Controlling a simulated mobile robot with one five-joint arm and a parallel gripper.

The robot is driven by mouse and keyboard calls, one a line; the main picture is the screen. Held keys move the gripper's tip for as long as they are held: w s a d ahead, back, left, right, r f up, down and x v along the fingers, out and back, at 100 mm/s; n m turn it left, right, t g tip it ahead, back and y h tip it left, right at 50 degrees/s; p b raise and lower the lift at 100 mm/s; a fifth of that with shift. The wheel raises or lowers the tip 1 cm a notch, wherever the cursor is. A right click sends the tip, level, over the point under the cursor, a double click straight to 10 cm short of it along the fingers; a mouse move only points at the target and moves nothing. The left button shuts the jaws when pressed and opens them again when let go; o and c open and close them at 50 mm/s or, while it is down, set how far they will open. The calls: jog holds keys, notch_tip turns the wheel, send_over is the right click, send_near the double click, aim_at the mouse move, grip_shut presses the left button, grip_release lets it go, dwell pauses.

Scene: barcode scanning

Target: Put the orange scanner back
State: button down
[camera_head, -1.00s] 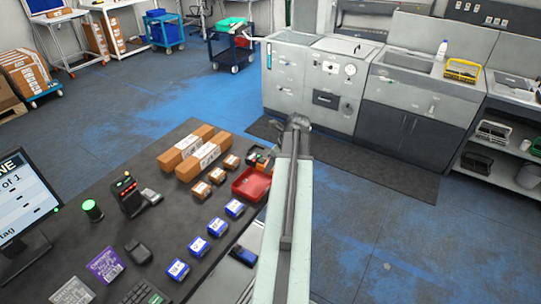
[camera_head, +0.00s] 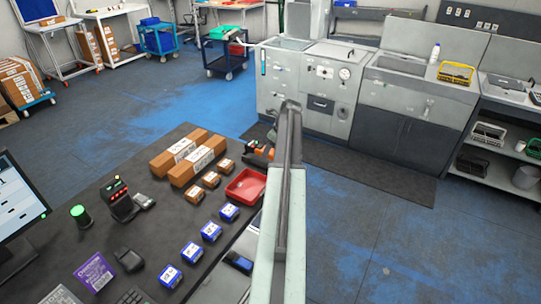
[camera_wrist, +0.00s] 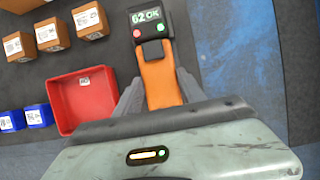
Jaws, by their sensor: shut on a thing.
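The orange scanner (camera_wrist: 160,82) has an orange handle and a black head with a lit display reading something like "OK". My gripper (camera_wrist: 160,92) is shut on its handle, with one grey finger on each side. In the head view the scanner (camera_head: 264,152) shows small, left of my arm, near the table's far right corner. It appears held up beyond the red tray. My fingers are hidden there by the arm. A black upright device (camera_head: 121,204) with a red light stands on the left of the table. I cannot tell whether it is the scanner's holder.
The red tray (camera_head: 245,187) looks empty and sits at the dark table's (camera_head: 150,228) right edge, with small brown boxes (camera_head: 212,180), blue boxes (camera_head: 211,231) and long brown boxes (camera_head: 180,150) nearby. A monitor (camera_head: 17,210) stands left. Open floor (camera_head: 375,225) lies right.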

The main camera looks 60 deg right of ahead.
jog(key=shift+f, duration=0.8)
jog(key=shift+r, duration=0.25)
jog(key=shift+f+b, duration=0.5)
jog(key=shift+f, duration=0.15)
jog(key=c, duration=0.7)
grip_release()
jog(key=shift+r+p, duration=0.5)
jog(key=p+v, duration=1.1)
jog(key=v, duration=0.1)
jog(key=shift+r, duration=0.2)
